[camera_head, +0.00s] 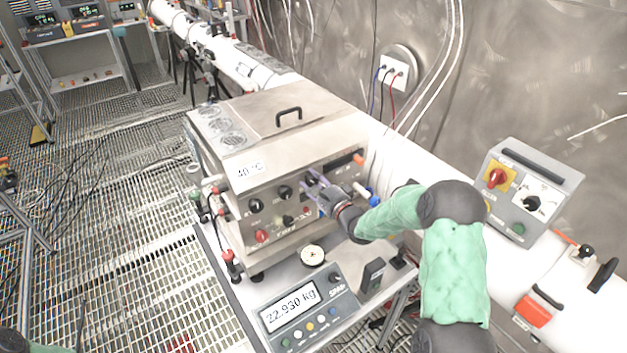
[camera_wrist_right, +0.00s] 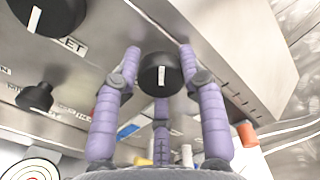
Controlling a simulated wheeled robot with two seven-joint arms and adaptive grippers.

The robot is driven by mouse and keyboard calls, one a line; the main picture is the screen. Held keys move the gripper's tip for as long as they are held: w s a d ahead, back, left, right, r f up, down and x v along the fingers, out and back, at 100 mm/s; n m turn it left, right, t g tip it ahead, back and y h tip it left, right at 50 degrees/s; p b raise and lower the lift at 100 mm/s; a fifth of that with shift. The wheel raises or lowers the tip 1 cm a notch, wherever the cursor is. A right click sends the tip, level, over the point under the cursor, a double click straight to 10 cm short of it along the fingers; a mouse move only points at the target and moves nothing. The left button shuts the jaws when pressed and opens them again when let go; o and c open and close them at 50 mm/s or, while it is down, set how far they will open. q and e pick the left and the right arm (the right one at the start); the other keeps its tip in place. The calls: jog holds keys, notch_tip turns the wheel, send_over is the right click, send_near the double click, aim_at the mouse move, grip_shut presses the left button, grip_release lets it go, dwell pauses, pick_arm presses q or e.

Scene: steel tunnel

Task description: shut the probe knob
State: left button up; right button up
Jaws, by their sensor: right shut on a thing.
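In the right wrist view a round black knob (camera_wrist_right: 160,73) with a white pointer line sits between the purple fingers of my right gripper (camera_wrist_right: 160,62). The line stands nearly upright in that picture. I take it as the probe knob; its label cannot be read. My right gripper (camera_head: 316,188) is shut on it at the front panel of the steel box (camera_head: 325,147), and the fingers mostly hide it in the head view. A third finger shows below the knob in the wrist view. My left gripper is out of view.
Other black knobs (camera_head: 255,205) and a red knob (camera_head: 262,236) are close by on the panel. A scale display (camera_head: 305,308) stands in front of the box. A grey switch box (camera_head: 530,195) is at the right, and grated floor (camera_head: 120,220) at the left.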

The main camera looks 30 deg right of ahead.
jog(key=m+p, duration=0.1)
jog(key=m, duration=0.3)
jog(key=shift+a+f, duration=0.1)
jog(key=shift+a, duration=0.05)
jog(key=shift+m+p, duration=0.85)
jog(key=shift+m, duration=1.25)
jog(key=o, duration=1.1)
jog(key=shift+r, duration=0.2)
jog(key=shift+o, duration=0.2)
jog(key=s+d, duration=0.1)
jog(key=s, duration=1.1)
jog(key=shift+f, duration=0.1)
